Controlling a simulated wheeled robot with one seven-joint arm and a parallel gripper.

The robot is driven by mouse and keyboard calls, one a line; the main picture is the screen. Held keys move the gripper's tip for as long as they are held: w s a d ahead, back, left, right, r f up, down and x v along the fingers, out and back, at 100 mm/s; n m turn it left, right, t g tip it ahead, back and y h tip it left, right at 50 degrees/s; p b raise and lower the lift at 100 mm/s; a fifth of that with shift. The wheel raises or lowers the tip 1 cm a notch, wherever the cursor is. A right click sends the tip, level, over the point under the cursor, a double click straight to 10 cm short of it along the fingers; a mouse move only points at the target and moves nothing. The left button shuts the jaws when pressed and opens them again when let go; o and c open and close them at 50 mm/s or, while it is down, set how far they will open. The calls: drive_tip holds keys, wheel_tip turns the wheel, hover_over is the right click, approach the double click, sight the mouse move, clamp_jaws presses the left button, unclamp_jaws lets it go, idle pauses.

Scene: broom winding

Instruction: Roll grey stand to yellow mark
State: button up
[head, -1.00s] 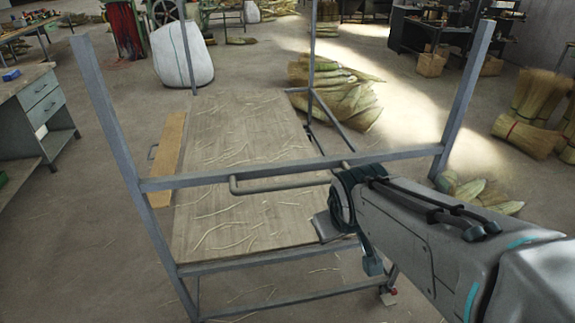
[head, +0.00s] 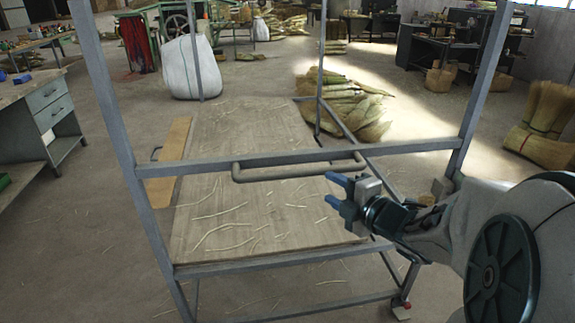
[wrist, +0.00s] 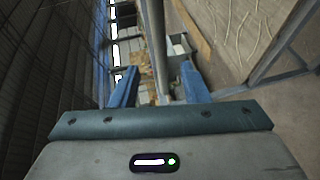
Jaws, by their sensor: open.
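The grey stand (head: 300,160) is an upright metal frame with a wooden shelf (head: 225,215) strewn with pale straw strands. A grey push handle (head: 300,174) hangs off its near crossbar. My gripper (head: 334,190) is open, its blue fingers pointing left, just below the handle's right end. In the wrist view a grey bar (wrist: 155,40) runs up between the blue fingers (wrist: 158,88). I cannot tell whether it lies inside the jaws or beyond them. A red-tipped foot (head: 404,307) shows at the stand's near right corner. I cannot make out a yellow floor mark.
A tan board (head: 166,165) lies along the shelf's left side. A workbench with drawers (head: 45,110) stands left. A white sack (head: 188,68) stands behind the stand. Broom bundles lie behind right (head: 345,105) and far right (head: 545,120). Bare floor lies between them.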

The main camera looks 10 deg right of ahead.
sight(298, 170)
drive_tip(key=x, duration=1.3)
drive_tip(key=shift+w+a, duration=0.15)
drive_tip(key=shift+w, duration=0.15)
clamp_jaws()
drive_tip(key=shift+a, duration=0.1)
